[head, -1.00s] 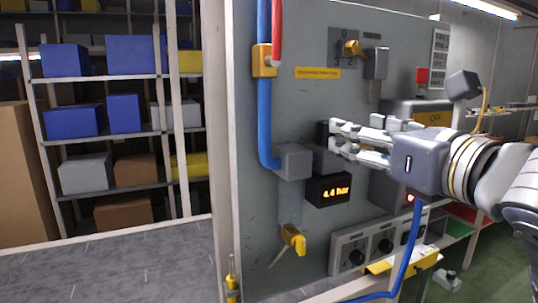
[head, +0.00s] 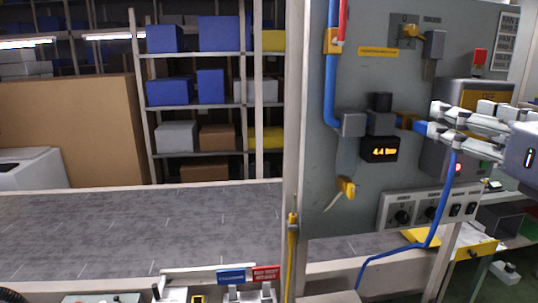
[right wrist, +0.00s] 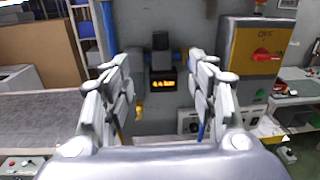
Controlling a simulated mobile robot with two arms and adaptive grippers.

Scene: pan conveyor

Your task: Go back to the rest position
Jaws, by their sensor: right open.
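My right gripper (head: 437,119) is at the right of the head view, in front of the grey control panel (head: 351,219). Its fingers are spread and empty, pointing left. In the right wrist view the two fingers (right wrist: 160,68) stand wide apart, with the panel between and beyond them. A grey-black regulator (head: 381,122) with a lit pressure display (head: 379,150) is on the panel, left of the fingertips. A blue hose (head: 441,205) rises to a blue-and-yellow fitting at the regulator's right side; the fingers partly hide this area. My left gripper is out of view.
A yellow switch box with a red handle (right wrist: 265,55) is right of the gripper. A post (head: 296,120) edges the panel's left side. A grey conveyor belt (head: 130,230) crosses the left, with blue-bin shelves (head: 205,155) behind. Labelled controls (head: 240,290) are in front.

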